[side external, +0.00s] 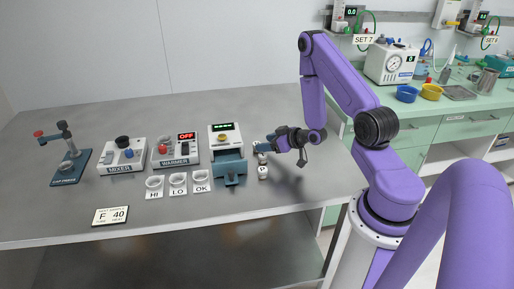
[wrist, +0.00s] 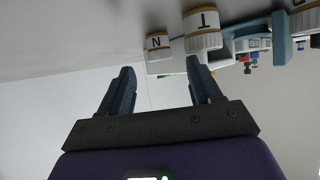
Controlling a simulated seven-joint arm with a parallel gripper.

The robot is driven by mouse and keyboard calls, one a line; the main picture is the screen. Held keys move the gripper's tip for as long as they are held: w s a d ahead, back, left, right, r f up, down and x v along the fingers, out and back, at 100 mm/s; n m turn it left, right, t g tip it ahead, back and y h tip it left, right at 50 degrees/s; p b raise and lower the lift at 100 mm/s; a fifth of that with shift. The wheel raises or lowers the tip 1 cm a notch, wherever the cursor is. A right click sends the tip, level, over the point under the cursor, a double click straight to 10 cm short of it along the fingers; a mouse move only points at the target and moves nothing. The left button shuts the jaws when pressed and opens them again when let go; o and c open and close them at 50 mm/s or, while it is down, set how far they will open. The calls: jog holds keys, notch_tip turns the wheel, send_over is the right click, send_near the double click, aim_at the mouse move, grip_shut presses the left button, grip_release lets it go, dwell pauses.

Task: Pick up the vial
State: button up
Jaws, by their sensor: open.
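Small white vials with letters on their tops and tan bands stand by my gripper (side external: 268,147). In the wrist view one marked N (wrist: 157,42) is at upper middle, one marked T (wrist: 203,30) is right of it, and part of another (wrist: 305,18) shows at the top right edge. In the side view a vial (side external: 263,172) stands just below my fingers. My gripper's two blue fingers (wrist: 160,75) are spread with nothing between them. N and T appear beyond the fingertips. I cannot tell which vial the task means.
A white device with a green display and blue front (side external: 226,139) stands left of my gripper. The warmer (side external: 176,151), mixer (side external: 122,157) and cap press (side external: 69,167) are further left. HI, LO and OK cups (side external: 177,180) stand in front.

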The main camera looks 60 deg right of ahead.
jog(key=shift+x, duration=1.9)
jog(key=c, duration=1.1)
jog(key=shift+r, duration=0.2)
